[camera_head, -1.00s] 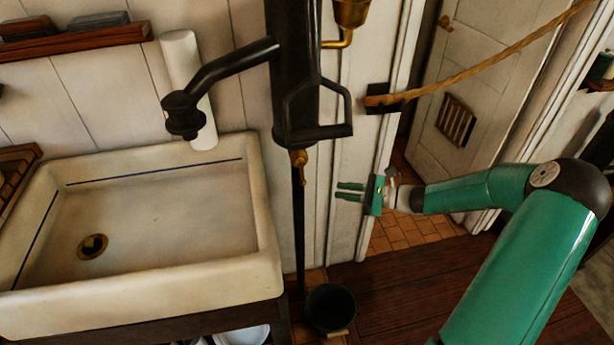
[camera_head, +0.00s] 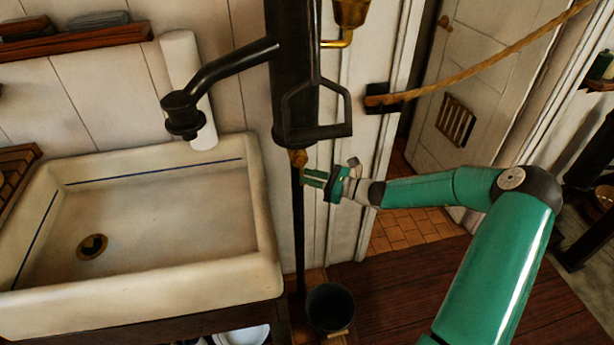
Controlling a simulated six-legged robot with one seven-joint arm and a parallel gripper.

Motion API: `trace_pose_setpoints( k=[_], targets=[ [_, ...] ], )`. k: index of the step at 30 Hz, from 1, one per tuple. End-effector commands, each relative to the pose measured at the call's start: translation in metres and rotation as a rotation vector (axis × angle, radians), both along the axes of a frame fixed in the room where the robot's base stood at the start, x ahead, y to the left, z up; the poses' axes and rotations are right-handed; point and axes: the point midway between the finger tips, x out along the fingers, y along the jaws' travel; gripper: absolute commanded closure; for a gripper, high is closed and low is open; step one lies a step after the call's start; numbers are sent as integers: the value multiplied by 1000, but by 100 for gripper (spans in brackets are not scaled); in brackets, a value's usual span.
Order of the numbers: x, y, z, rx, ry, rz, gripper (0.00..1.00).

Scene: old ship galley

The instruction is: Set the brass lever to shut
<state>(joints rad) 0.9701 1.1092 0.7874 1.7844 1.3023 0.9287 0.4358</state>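The small brass lever (camera_head: 298,157) is at the bottom of the black pump column (camera_head: 294,95), right of the sink. Its upper brass part shows. Its lower end is hidden behind or between my fingertips. My gripper (camera_head: 308,178) is at the lever's lower end, pointing left, with its two green fingers one above the other and a narrow gap between them. It looks open. I cannot tell whether the fingers touch the lever.
A white sink (camera_head: 150,215) stands at the left under the black spout (camera_head: 185,110). A black handle loop (camera_head: 320,110) hangs just above my gripper. A dark bucket (camera_head: 331,307) stands below on the floor. A rope (camera_head: 480,70) crosses the doorway at the right.

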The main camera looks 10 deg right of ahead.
Motion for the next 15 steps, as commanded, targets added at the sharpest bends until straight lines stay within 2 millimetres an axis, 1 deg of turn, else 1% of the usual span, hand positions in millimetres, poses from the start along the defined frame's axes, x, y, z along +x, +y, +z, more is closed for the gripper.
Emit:
trace_pose_setpoints(
  k=[1, 4, 12, 13, 14, 15],
  targets=[
    [3, 5, 0, 1, -1, 2, 79],
    [6, 10, 0, -1, 1, 1, 79],
    [8, 11, 0, -1, 1, 0, 79],
    [8, 11, 0, -1, 1, 0, 81],
    [7, 11, 0, -1, 1, 0, 87],
    [7, 11, 0, -1, 1, 0, 95]
  ],
)
